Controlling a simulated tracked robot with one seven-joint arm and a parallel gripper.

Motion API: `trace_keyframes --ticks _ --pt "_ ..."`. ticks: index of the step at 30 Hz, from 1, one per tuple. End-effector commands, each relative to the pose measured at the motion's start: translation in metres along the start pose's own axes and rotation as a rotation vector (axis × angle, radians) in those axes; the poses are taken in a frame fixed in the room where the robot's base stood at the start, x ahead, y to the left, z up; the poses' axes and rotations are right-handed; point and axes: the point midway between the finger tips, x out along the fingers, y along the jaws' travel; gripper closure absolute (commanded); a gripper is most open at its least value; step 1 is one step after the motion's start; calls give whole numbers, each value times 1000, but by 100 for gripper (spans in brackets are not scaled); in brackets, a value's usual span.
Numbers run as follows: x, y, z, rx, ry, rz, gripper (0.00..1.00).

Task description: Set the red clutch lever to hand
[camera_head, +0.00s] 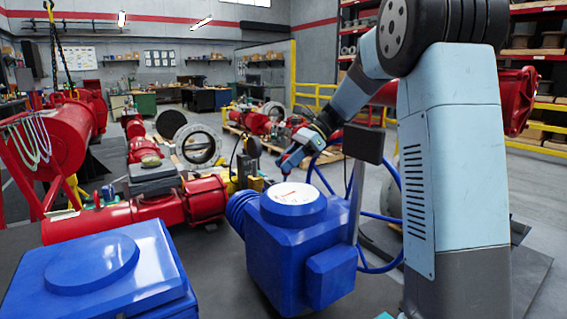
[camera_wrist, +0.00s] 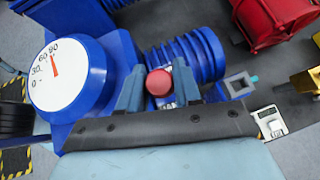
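The blue valve actuator (camera_head: 285,240) stands at the centre of the head view, with a white dial (camera_head: 294,193) on top. The red round knob (camera_wrist: 159,82), which looks like the clutch lever's end, lies between the fingers of my gripper (camera_wrist: 158,80). It fills most of the gap; whether the fingers press on it is unclear. The lever's shaft is hidden. In the head view my gripper (camera_head: 287,165) reaches down just behind the dial, and its fingers are too small to read.
A blue box-shaped housing (camera_head: 110,270) stands at the front left. Red pipework (camera_head: 130,215) lies behind it. A grey post with a dark panel (camera_head: 362,145) rises at the actuator's right, with blue cables (camera_head: 385,215) looping past. Blue ribbed bellows (camera_wrist: 185,52) lie beyond the knob.

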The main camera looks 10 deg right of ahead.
Motion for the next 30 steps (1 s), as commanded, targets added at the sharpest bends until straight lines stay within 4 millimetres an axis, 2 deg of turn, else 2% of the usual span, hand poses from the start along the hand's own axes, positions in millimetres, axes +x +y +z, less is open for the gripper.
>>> trace_keyframes --ticks 1,7,17,23,30 --pt "3 2 -4 9 2 9 64" --pt "2 2 -3 5 2 7 46" --pt "0 1 1 2 1 4 46" --pt "-15 4 20 1 2 4 46" --pt "-36 34 50 1 3 4 46"
